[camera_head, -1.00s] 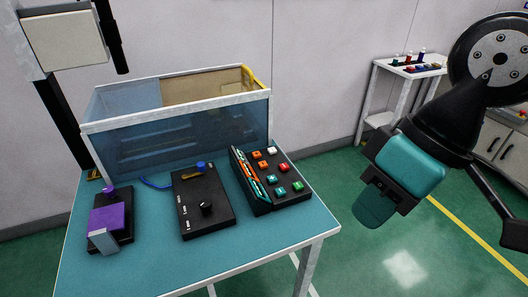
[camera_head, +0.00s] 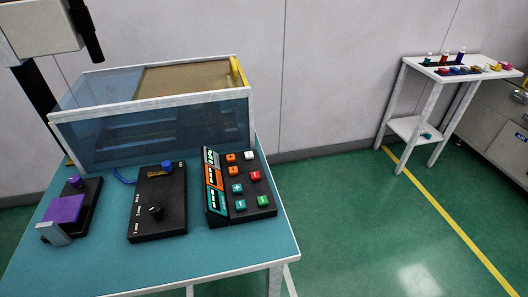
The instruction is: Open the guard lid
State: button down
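The guard lid (camera_head: 95,87) is the top of a box-shaped enclosure (camera_head: 160,138) with bluish clear walls and a pale frame, at the back of the teal table. The top shows a bluish clear part at left and a brown area at right. A yellow handle (camera_head: 235,70) stands at the top right edge. The lid looks closed, lying flat along the frame.
On the table (camera_head: 215,250) in front of the enclosure are a purple-topped device (camera_head: 65,209), a black box with a knob (camera_head: 158,205) and a button panel (camera_head: 240,187). A white side table (camera_head: 415,66) holds small coloured items. Green floor between is clear.

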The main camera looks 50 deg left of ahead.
aim_at(184, 78)
jog(key=z, duration=0.05)
jog(key=i, duration=1.65)
jog(key=u, duration=2.6)
